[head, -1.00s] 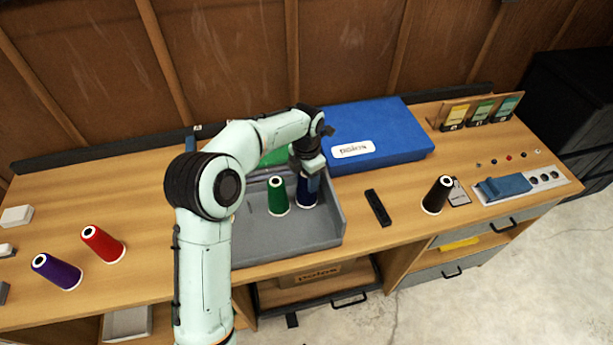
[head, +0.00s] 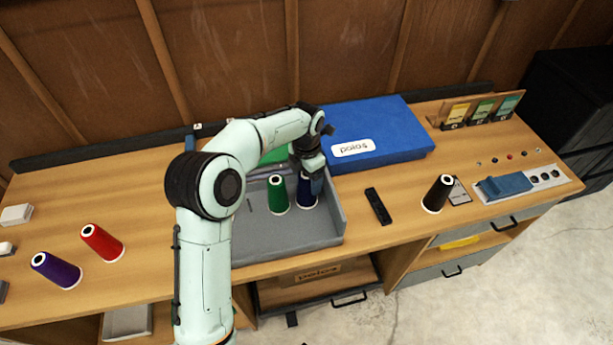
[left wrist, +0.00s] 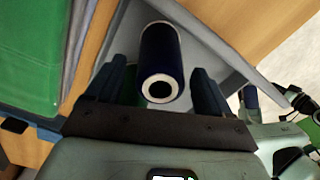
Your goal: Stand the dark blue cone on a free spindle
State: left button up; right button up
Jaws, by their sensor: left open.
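The dark blue cone (head: 306,193) stands in the grey tray (head: 285,239), to the right of the green cone (head: 278,194). My left gripper (head: 311,179) is over the dark blue cone and hides part of it. In the left wrist view the dark blue cone (left wrist: 161,55) shows between the two open fingers of my left gripper (left wrist: 162,84), with a visible gap on each side. Its pale end with a dark hole faces the camera. I cannot make out a free spindle in these views.
A blue box (head: 385,130) stands behind the tray on the right. A black cone (head: 437,194) and a dark bar (head: 378,206) are to the right. A red cone (head: 103,243) and a purple cone (head: 57,271) stand at left. The bench (head: 120,200) has bare room on the left.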

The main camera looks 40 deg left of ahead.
pick_arm(q)
notch_tip(320, 180, up, 13)
jog(key=p, duration=0.2)
pick_arm(e)
jog(key=shift+w+r, duration=0.3)
jog(key=shift+r, duration=0.25)
jog(key=shift+w+r, duration=0.3)
jog(key=shift+r, duration=0.25)
